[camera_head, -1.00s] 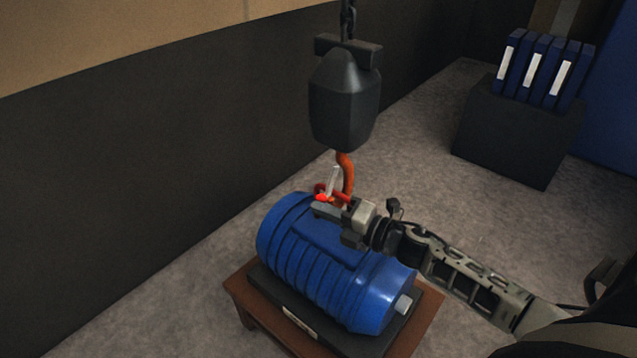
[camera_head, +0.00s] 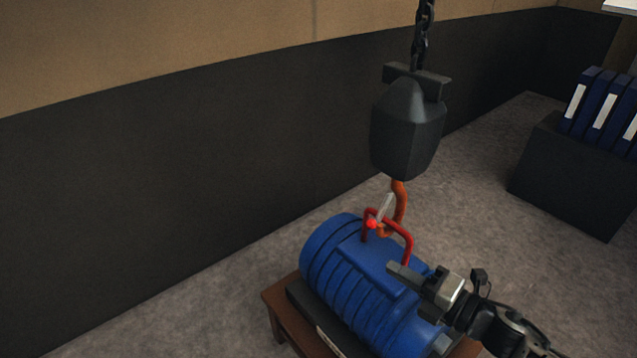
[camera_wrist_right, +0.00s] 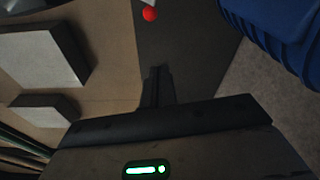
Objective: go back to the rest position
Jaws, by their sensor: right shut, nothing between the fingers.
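My right gripper (camera_head: 400,273) is shut and empty, just to the right of the red handle (camera_head: 408,243) on top of the ribbed blue casting (camera_head: 345,280). Its closed fingers (camera_wrist_right: 157,85) show in the right wrist view, with a red ball (camera_wrist_right: 150,14) beyond them and the blue casting (camera_wrist_right: 285,30) at upper right. An orange hook (camera_head: 400,203) with a pale latch and red knob (camera_head: 372,224) hangs at the handle; it seems to pass under the bar, but I cannot tell for sure. My left gripper is out of view.
A dark hook block (camera_head: 407,128) hangs on a chain (camera_head: 422,40) above the casting. The casting lies on a brown wooden stand (camera_head: 283,316). Blue binders (camera_head: 600,100) stand on a dark box (camera_head: 568,175) at right. A wall (camera_head: 180,180) runs behind; the floor between is clear.

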